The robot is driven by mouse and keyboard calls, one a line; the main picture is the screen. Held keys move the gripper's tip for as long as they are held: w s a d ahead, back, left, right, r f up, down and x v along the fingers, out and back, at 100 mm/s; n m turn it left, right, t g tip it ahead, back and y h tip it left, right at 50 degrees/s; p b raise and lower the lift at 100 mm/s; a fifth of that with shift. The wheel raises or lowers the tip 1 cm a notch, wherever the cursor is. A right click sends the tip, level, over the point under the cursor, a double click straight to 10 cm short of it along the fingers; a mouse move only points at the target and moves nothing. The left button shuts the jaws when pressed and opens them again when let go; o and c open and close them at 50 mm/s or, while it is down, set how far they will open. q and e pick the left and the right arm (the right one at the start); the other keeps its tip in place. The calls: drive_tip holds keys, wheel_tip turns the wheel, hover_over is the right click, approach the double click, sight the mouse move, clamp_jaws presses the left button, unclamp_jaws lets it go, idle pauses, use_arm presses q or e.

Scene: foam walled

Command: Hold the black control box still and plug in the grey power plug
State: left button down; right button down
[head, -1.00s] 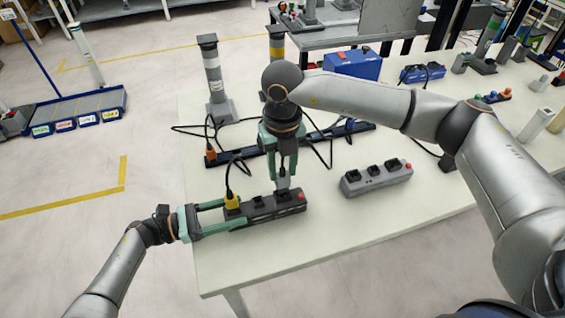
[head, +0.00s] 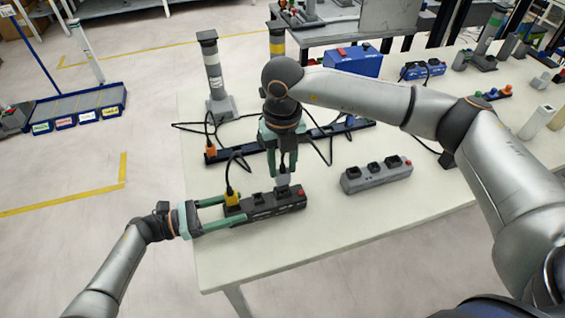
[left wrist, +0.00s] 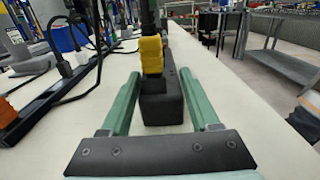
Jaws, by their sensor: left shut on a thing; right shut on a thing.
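The black control box (head: 262,207) lies on the table, with a yellow plug (head: 232,199) in its left end and a red button at its right end. My left gripper (head: 235,211) is shut on the box's left end, one finger along each side. The left wrist view shows the box (left wrist: 160,107) between the two green fingers, with the yellow plug (left wrist: 151,54) on top. My right gripper (head: 284,172) points down and is shut on the grey power plug (head: 283,181), at the box's top near the red button. I cannot tell whether the plug is seated.
A grey control box (head: 376,175) stands to the right on the table. Behind is a long dark strip (head: 262,145) with an orange plug and loose black cables. A grey post (head: 213,75) and a blue case (head: 355,61) stand further back. The table front is clear.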

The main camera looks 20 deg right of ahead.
drive_tip(key=shift+f, duration=1.4)
drive_tip(key=shift+c, duration=2)
unclamp_jaws()
wheel_tip(320, 180, up, 12)
use_arm(q)
drive_tip(key=shift+c, duration=0.2)
unclamp_jaws()
drive_tip(key=shift+a, duration=0.1)
